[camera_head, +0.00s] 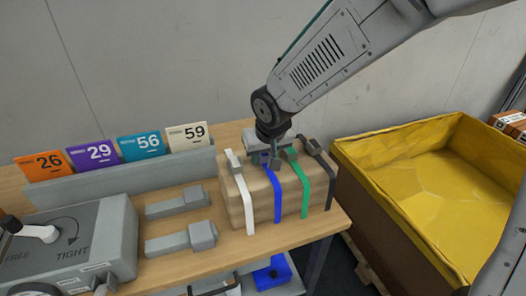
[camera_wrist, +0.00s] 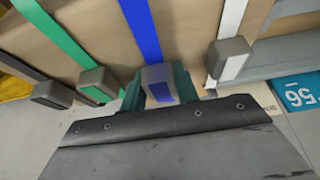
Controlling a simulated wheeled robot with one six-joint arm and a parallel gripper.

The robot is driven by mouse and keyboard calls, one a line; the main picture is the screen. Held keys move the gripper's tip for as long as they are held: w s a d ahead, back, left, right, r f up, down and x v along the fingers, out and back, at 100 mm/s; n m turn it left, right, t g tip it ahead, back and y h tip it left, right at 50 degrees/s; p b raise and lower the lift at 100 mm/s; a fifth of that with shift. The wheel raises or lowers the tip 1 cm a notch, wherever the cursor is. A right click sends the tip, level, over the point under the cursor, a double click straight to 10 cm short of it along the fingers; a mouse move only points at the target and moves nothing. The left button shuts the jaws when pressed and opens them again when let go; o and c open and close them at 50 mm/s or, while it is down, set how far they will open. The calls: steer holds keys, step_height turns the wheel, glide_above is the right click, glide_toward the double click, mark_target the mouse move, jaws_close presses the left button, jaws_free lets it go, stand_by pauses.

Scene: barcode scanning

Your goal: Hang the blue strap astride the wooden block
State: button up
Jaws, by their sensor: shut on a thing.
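The wooden block (camera_head: 263,213) stands on the wooden table, with straps draped over its top and down its front side. The blue strap (camera_head: 278,205) hangs down the front between the white and green straps. It also shows in the wrist view (camera_wrist: 141,28), running to a grey buckle (camera_wrist: 158,75) with a blue face. My gripper (camera_head: 270,160) is above the back part of the block's top. In the wrist view its dark green fingers (camera_wrist: 158,90) are on both sides of that buckle, shut on it. How the strap sits behind the block is hidden.
A white strap (camera_head: 246,205), a green strap (camera_head: 304,192) and a black strap (camera_head: 330,172) lie close beside the blue one. A grey tensioning device (camera_head: 100,235) and numbered cards (camera_head: 138,143) are at left. A yellow-lined crate (camera_head: 400,180) stands at right.

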steer(key=shift+s+d+f, duration=0.15)
steer(key=shift+s+f, duration=0.15)
steer(key=shift+f, duration=0.25)
steer(key=o, duration=0.9)
steer(key=shift+o, duration=0.9)
steer(key=shift+r, duration=0.3)
steer(key=v, duration=0.8)
steer(key=shift+w+a+r, duration=0.1)
steer(key=shift+w+a, duration=0.05)
steer(key=shift+a, duration=0.2)
